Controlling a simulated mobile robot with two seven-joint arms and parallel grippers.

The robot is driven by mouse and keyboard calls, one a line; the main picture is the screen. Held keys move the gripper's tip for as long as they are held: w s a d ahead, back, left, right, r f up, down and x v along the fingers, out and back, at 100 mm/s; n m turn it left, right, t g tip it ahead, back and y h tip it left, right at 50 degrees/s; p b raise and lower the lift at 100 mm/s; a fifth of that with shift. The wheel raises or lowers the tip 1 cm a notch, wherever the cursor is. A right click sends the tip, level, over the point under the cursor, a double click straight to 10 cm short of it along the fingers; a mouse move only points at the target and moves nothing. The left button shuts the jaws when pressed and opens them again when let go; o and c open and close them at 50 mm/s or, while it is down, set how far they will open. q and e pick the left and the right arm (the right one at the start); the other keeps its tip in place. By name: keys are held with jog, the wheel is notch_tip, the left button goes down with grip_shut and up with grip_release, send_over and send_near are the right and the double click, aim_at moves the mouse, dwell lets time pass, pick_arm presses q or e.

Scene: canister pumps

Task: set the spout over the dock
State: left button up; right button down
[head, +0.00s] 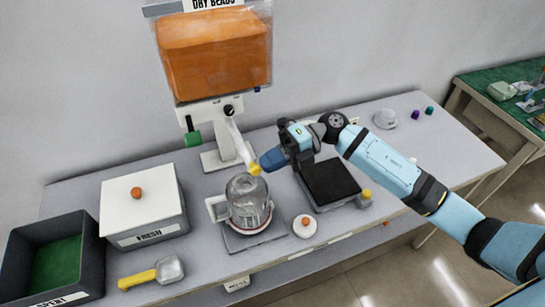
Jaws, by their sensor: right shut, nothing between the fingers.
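The white spout (238,145) slopes down from the dispenser's valve and ends in a yellow tip (254,169). The tip is just above and behind the mouth of a clear jug (246,190). The jug has a white handle and stands on a grey plate (270,234), which may be the dock. My right gripper (262,165) is shut and empty, with its fingertips right beside the yellow tip on its right side. I cannot tell whether they touch it. My left gripper is not in view.
The dispenser holds a large bin of orange beads (215,55). A black-topped device (332,181) and a white disc with an orange knob (305,226) stand right of the jug. The FRESH box (145,205), dark SPENT bin (88,245) and yellow-handled scoop (140,278) are left.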

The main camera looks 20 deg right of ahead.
jog(key=shift+s+a, duration=0.2)
jog(key=shift+a, duration=0.3)
jog(key=shift+s+a, duration=0.2)
jog(key=shift+a, duration=0.3)
